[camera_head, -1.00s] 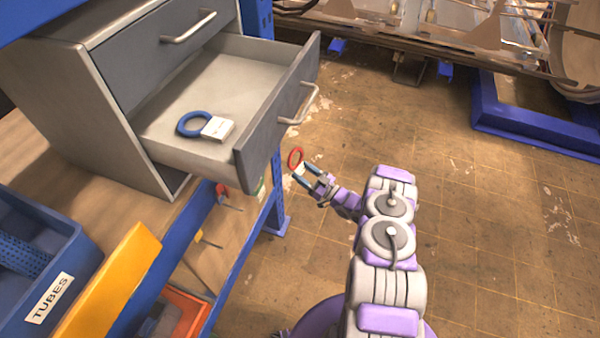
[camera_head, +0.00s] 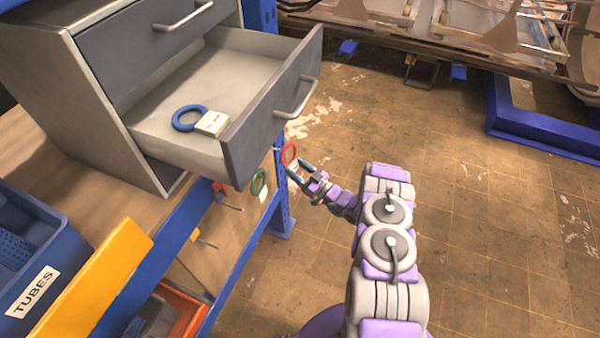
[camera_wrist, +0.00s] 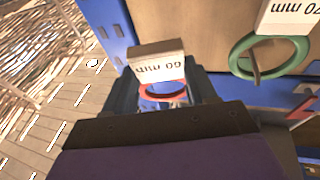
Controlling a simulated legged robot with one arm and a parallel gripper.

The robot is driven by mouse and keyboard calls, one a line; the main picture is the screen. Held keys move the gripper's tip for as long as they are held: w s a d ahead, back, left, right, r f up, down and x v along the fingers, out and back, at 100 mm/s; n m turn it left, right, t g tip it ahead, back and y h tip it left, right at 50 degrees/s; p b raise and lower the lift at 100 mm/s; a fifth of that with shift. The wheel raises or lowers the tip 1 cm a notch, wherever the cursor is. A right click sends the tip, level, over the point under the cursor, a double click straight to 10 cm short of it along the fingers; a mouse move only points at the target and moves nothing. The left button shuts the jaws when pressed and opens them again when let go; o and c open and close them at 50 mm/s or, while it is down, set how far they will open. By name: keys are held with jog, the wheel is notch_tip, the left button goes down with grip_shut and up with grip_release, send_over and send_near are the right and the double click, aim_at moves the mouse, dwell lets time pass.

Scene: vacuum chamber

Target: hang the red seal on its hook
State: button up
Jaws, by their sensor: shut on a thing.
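The red seal (camera_head: 289,155) is a thin ring with a white tag, held up in the air by my gripper (camera_head: 296,166), beside the shelf's blue post. In the wrist view my gripper (camera_wrist: 163,88) is shut on the red seal (camera_wrist: 165,97), whose tag (camera_wrist: 157,68) reads 60 mm. The green seal (camera_head: 258,182) hangs on a peg to the left; its ring (camera_wrist: 270,58) and 70 mm tag show in the wrist view. A small pale tip (camera_head: 276,149), perhaps a hook, shows just left of the red seal. I cannot tell whether they touch.
The open drawer (camera_head: 235,150) juts out above and left of my gripper, with a blue seal (camera_head: 188,118) inside. Several pegs line the shelf side below, including one by a yellow piece (camera_head: 195,236). The blue post (camera_head: 283,205) is close. Floor at right is free.

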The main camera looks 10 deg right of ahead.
jog(key=shift+w+a+f+b, duration=0.1)
jog(key=shift+w+a+b, duration=0.15)
jog(key=shift+a, duration=0.35)
jog(key=shift+w+a+r+b, duration=0.1)
jog(key=shift+w+a+b, duration=0.15)
jog(key=shift+a, duration=0.3)
jog(key=shift+w+a+f+b, duration=0.15)
jog(key=shift+a+b, duration=0.1)
jog(key=shift+a, duration=0.35)
jog(key=shift+w+f, duration=0.3)
jog(key=shift+w, duration=0.1)
jog(key=shift+a+f, duration=0.1)
jog(key=shift+a, duration=0.35)
jog(key=shift+w+d, duration=0.1)
jog(key=shift+d, duration=0.15)
jog(key=o, duration=1.2)
jog(key=shift+a, duration=0.15)
